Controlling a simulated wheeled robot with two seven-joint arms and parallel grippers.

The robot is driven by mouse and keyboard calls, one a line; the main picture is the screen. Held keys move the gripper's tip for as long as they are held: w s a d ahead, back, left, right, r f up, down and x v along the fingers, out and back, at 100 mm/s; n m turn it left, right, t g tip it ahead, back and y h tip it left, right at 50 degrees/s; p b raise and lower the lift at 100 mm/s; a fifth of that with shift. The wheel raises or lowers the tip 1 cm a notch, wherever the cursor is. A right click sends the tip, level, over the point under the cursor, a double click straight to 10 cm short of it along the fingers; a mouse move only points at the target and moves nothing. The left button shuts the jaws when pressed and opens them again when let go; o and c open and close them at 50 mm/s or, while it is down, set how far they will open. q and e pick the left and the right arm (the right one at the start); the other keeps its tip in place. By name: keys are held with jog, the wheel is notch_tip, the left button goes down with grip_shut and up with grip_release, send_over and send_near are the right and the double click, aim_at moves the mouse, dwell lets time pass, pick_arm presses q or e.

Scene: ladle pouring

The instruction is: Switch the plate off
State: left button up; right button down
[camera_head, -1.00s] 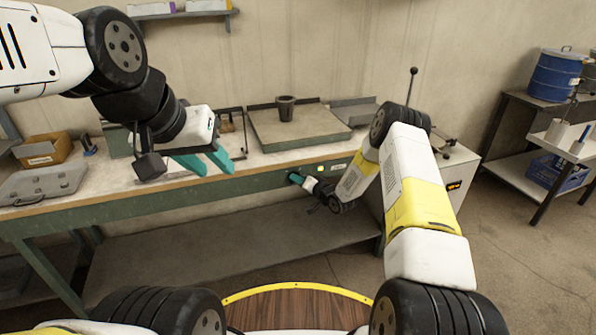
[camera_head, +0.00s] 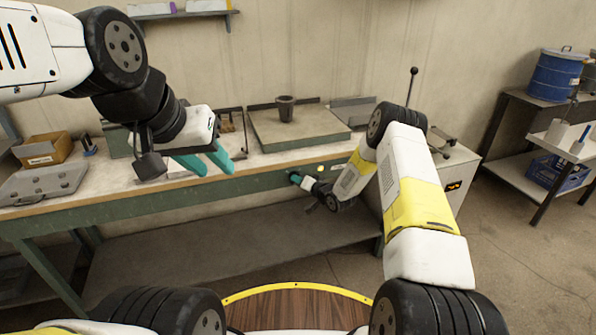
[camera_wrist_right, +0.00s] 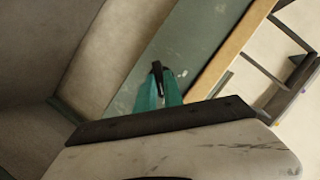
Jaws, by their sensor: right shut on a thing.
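The plate (camera_head: 320,131) is a grey slab on the bench with a dark cup (camera_head: 286,108) standing on it. On the green front rail below is a small dark switch knob (camera_wrist_right: 156,72), seen between my right fingertips in the right wrist view. My right gripper (camera_head: 294,177) has teal fingers and is shut on this knob at the rail; the right wrist view shows the fingers (camera_wrist_right: 158,88) closed around it. A yellow lamp (camera_head: 320,169) sits on the rail just right of the gripper. My left gripper (camera_head: 217,172) is open and empty above the bench.
A cardboard box (camera_head: 43,149) and a grey case (camera_head: 42,184) lie at the bench's left. A white cabinet (camera_head: 457,172) stands right of the bench, behind my right arm. A blue drum (camera_head: 556,76) stands on a far-right rack. The lower shelf (camera_head: 220,245) is bare.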

jog(key=shift+s+a+n+t+h, duration=0.15)
jog(key=shift+n+t+h, duration=0.3)
jog(key=shift+n+h, duration=1.15)
jog(key=shift+a+n+t+h, duration=0.35)
jog(key=shift+n+h, duration=0.6)
jog(key=shift+n, duration=1.4)
jog(key=shift+s+a+n+t+h, duration=0.15)
jog(key=shift+n+t+h, duration=0.35)
jog(key=shift+n+h, duration=1.1)
jog(key=shift+w+n, duration=0.1)
jog(key=shift+n, duration=0.45)
jog(key=c, duration=1.5)
grip_release()
jog(key=shift+o, duration=0.2)
jog(key=v, duration=0.7)
jog(key=shift+s, duration=0.4)
